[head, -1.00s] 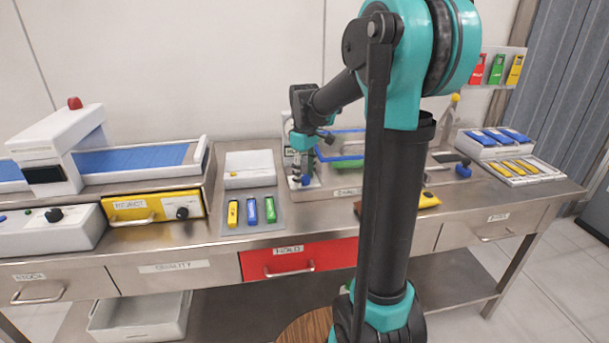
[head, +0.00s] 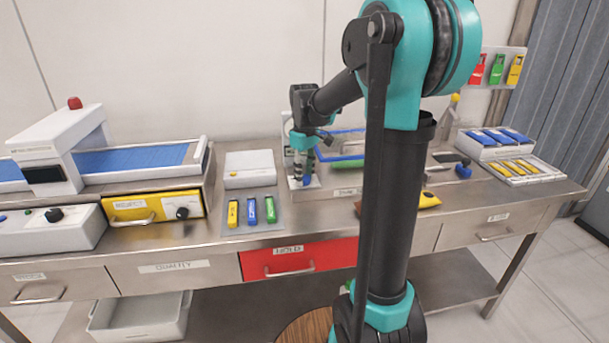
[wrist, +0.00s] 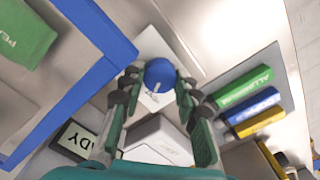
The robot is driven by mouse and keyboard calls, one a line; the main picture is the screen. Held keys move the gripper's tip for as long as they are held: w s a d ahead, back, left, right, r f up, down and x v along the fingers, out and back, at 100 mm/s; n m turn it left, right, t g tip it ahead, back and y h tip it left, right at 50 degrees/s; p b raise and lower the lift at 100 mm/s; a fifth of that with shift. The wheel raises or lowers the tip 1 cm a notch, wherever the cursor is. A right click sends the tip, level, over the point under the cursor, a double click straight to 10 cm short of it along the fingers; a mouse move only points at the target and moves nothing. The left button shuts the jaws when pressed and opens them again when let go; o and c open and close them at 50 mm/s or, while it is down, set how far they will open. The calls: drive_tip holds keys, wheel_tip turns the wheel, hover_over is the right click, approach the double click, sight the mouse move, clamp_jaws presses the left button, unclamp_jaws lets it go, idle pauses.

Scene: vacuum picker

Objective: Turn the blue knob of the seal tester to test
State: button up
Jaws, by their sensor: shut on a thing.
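The blue knob (wrist: 160,74) has a pale line on its face and sits on a white plate on the seal tester. My gripper (wrist: 158,92) is shut on the knob, with one finger on each side. In the head view my gripper (head: 302,178) points down at the front left of the tester (head: 335,193), and the knob shows small and blue (head: 306,181) beside the fingertips. The tester's blue-framed lid (wrist: 108,38) is at left in the wrist view, near a green pouch (wrist: 25,28). The test marking cannot be read.
A tray with yellow, blue and green tags (head: 251,210) lies just left of the tester. A white box (head: 250,168) stands behind it. A yellow object (head: 429,199) lies to the right, partly behind my arm. The red drawer (head: 298,258) is below the bench edge.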

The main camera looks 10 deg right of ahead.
sight(305, 177)
drive_tip(key=m, duration=1.2)
drive_tip(key=shift+m, duration=0.3)
idle(0.5)
drive_tip(key=o, duration=1.2)
drive_tip(key=shift+c, duration=0.2)
drive_tip(key=shift+r, duration=0.1)
wheel_tip(305, 177, up, 12)
